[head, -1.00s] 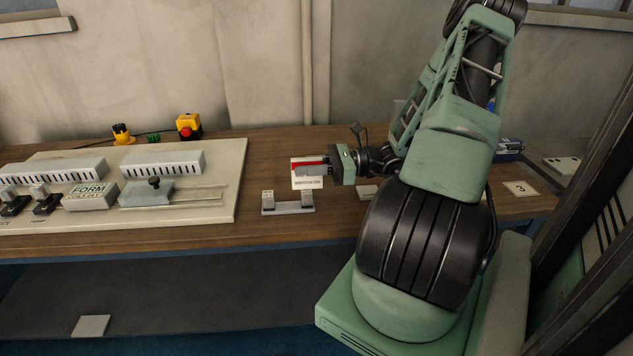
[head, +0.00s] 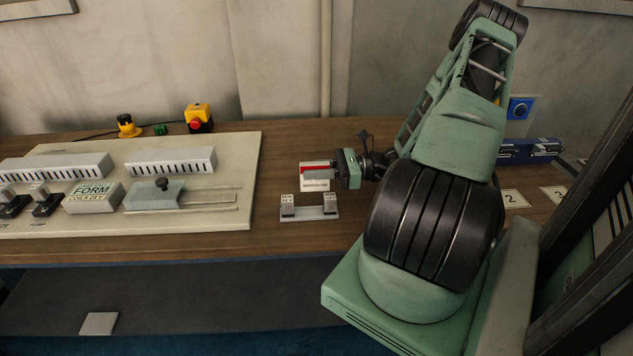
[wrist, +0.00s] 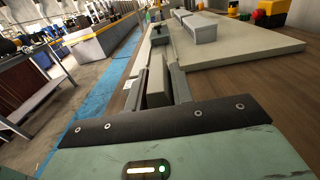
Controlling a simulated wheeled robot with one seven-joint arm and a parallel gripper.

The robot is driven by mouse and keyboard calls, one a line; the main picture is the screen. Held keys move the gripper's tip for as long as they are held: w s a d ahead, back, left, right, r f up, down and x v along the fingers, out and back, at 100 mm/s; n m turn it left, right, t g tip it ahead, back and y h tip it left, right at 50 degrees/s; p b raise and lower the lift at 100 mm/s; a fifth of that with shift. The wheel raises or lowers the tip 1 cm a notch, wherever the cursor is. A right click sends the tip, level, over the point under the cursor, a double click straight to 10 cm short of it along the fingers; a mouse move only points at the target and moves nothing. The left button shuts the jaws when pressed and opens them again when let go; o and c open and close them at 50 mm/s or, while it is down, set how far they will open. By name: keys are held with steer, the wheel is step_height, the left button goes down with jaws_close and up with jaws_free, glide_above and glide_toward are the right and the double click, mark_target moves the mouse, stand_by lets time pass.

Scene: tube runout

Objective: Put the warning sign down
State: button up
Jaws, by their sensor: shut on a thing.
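The warning sign (head: 315,184) is a small white plate with a red band and a line of small dark print. My gripper (head: 335,171) is shut on it from the right and holds it upright over the wooden bench (head: 262,243). I cannot tell whether its lower edge touches the bench. A small grey holder with two posts (head: 309,213) stands just in front of the sign, apart from it in the picture.
A pale board (head: 240,220) with slotted blocks, a FORM block (head: 92,197) and a slide fills the left. A yellow emergency stop (head: 199,117) stands behind it. Numbered cards (head: 514,199) and a blue device (head: 530,151) are at right. Bench around the holder is clear.

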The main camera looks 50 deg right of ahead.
mark_target(315, 182)
steer(key=shift+f, duration=1.9)
steer(key=shift+f, duration=0.15)
steer(key=o, duration=1)
steer(key=shift+r, duration=0.2)
steer(key=b+v, duration=0.1)
steer(key=v, duration=0.5)
steer(key=shift+v, duration=0.8)
